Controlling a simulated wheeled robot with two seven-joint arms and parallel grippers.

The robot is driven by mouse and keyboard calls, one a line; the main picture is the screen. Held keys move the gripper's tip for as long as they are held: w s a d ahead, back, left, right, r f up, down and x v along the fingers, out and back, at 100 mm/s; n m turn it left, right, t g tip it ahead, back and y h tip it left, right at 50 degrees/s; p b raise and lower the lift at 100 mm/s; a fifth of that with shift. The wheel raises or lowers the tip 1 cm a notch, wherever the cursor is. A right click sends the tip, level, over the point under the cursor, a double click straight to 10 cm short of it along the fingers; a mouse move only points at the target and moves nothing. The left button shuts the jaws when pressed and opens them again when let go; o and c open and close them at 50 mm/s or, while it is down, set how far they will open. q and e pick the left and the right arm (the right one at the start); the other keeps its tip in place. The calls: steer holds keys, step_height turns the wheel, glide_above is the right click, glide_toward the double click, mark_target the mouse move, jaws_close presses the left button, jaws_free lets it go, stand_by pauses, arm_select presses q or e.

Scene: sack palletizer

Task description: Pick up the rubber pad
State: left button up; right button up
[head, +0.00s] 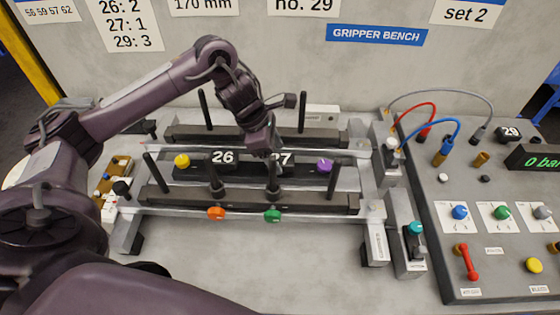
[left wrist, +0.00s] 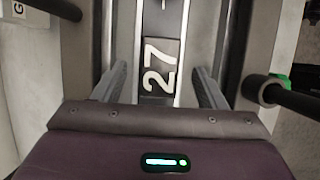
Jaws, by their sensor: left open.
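I cannot tell for sure which thing is the rubber pad. My left gripper (head: 266,148) points down over the middle of the bench fixture, at the black plate marked 27 (head: 287,160). In the left wrist view its two fingers (left wrist: 161,82) are apart, with the 27 plate (left wrist: 160,68) seen between them. I see no contact with the plate, and the wrist body hides its near part. A black plate marked 26 (head: 222,157) lies to the left in the same row. My right gripper is out of view.
Dark bars with upright rods (head: 205,110) stand before and behind the row. Orange (head: 216,213) and green knobs (head: 273,215) are at the front bar. A control panel (head: 470,205) with cables and a block marked 29 (head: 510,132) is at right. Small parts (head: 113,180) lie at left.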

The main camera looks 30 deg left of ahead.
mark_target(279, 158)
arm_select(q)
steer(key=shift+p+x, duration=0.4)
steer(key=shift+x, duration=0.7)
steer(key=shift+w+d+f, duration=0.1)
steer(key=shift+f, duration=0.35)
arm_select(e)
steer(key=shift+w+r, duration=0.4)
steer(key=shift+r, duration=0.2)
arm_select(q)
steer(key=shift+c, duration=0.2)
steer(key=c, duration=1)
steer(key=shift+r, duration=0.15)
